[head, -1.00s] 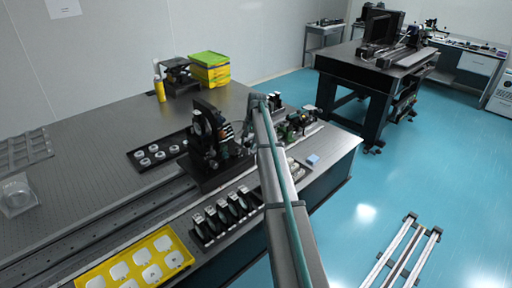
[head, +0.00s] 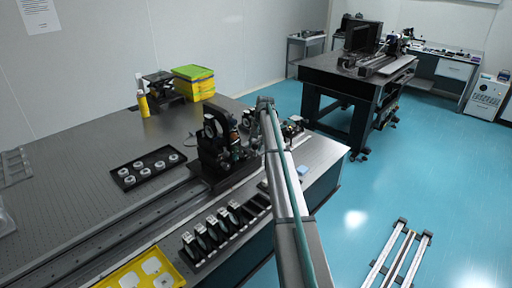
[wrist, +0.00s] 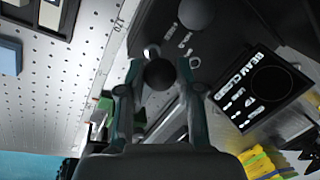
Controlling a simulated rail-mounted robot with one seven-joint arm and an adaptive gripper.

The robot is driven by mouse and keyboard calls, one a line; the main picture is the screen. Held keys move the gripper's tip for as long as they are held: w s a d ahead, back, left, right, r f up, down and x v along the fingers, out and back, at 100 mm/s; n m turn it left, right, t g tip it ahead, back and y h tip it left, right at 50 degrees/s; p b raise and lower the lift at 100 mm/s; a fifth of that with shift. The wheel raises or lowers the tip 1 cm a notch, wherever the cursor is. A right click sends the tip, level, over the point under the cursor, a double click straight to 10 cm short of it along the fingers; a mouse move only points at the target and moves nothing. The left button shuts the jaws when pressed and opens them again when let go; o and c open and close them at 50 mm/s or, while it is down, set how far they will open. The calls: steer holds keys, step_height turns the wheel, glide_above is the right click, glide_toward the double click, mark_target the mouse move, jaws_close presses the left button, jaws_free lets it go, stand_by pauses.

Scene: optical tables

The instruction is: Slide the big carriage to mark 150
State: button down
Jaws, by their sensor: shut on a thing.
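The big carriage (head: 218,174) is a black block with upright black optics mounts on it. It sits on the long dark rail (head: 95,243) on the near table, toward the rail's right part in the head view. In the wrist view my gripper (wrist: 168,58) has its two fingers closed around a dark round knob (wrist: 160,75). The knob appears to belong to the carriage, but the join is not clear. In the head view my arm hides the gripper. No scale number or mark 150 can be read.
A black tray of white round parts (head: 122,180) lies behind the rail. A rack of upright optics (head: 186,252) and a yellow tray (head: 105,279) lie in front of it. A yellow bottle (head: 143,104) and green-yellow boxes (head: 206,96) stand at the back.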

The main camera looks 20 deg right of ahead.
stand_by(0.3)
steer(key=c, duration=0.8)
jaws_free()
steer(key=r, duration=0.4)
steer(key=s+d+r, duration=0.1)
steer(key=r, duration=0.3)
steer(key=d+r, duration=0.1)
steer(key=r, duration=0.2)
steer(key=shift+s+r, duration=0.15)
steer(key=shift+r, duration=0.25)
